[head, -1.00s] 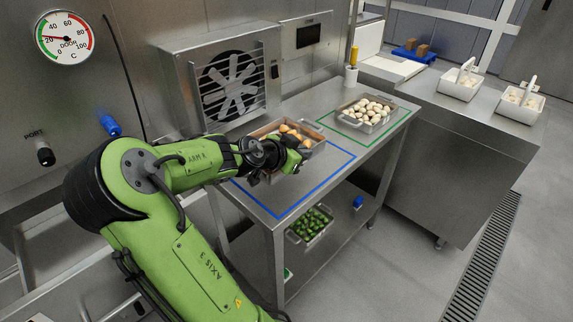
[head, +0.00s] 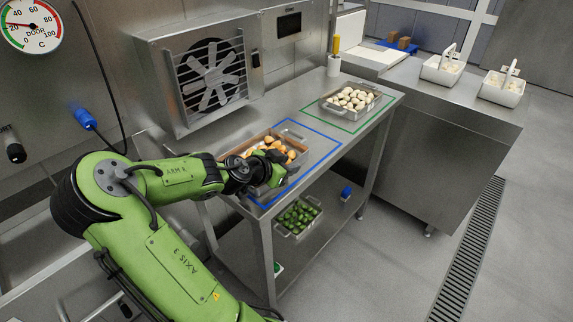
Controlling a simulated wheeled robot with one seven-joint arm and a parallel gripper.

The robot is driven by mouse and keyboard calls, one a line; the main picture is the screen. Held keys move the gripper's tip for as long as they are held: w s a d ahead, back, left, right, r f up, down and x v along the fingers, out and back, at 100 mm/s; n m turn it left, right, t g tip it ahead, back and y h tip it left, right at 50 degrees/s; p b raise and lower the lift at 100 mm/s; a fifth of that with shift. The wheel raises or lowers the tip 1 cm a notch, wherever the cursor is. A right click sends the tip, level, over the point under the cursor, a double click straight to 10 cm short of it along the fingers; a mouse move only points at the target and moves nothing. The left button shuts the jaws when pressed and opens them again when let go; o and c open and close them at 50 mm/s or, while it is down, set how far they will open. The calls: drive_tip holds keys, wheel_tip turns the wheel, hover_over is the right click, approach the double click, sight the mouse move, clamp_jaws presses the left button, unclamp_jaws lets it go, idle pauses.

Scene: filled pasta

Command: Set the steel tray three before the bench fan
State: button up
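A steel tray (head: 301,158) of orange-brown filled pasta is over the blue-outlined area (head: 325,158) of the bench, in front and to the right of the bench fan (head: 212,76). My gripper (head: 272,168) is at the tray's near side and appears shut on it; my wrist hides the fingers and part of the tray. I cannot tell whether the tray touches the bench top. A second steel tray (head: 374,100), with pale pasta, sits in the green outline further right. A third steel tray (head: 292,236), with green pasta, is on the lower shelf. No tray numbers are readable.
A blue object (head: 346,192) is on the lower shelf. A counter (head: 440,110) on the right holds two white baskets (head: 442,70). The floor in front is clear.

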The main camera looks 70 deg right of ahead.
drive_tip(key=p+v, duration=0.4)
drive_tip(key=v, duration=0.8)
drive_tip(key=a+f, duration=0.1)
drive_tip(key=w+a+f+n+t+y, duration=0.1)
drive_tip(key=a+f+y, duration=0.1)
drive_tip(key=f, duration=0.1)
drive_tip(key=shift+w+a+n+b, duration=0.15)
drive_tip(key=shift+w+n+b, duration=0.15)
drive_tip(key=shift+w+n, duration=0.1)
drive_tip(key=w+a+f+n+t+y, duration=0.2)
drive_tip(key=w+a+n+t+y, duration=0.3)
drive_tip(key=a, duration=0.5)
drive_tip(key=s+a+r+n+t+y, duration=0.2)
drive_tip(key=a+r+n, duration=0.4)
drive_tip(key=a+n, duration=0.2)
drive_tip(key=s+a+r+n+t+y, duration=0.1)
drive_tip(key=s+a+r+n+y, duration=0.1)
drive_tip(key=a+r+n, duration=0.3)
drive_tip(key=s+a+n, duration=0.1)
drive_tip(key=a+n, duration=0.3)
drive_tip(key=a, duration=0.3)
drive_tip(key=shift+s+a+r+t, duration=0.25)
drive_tip(key=shift+a+r+t, duration=0.1)
drive_tip(key=shift+r+t, duration=0.05)
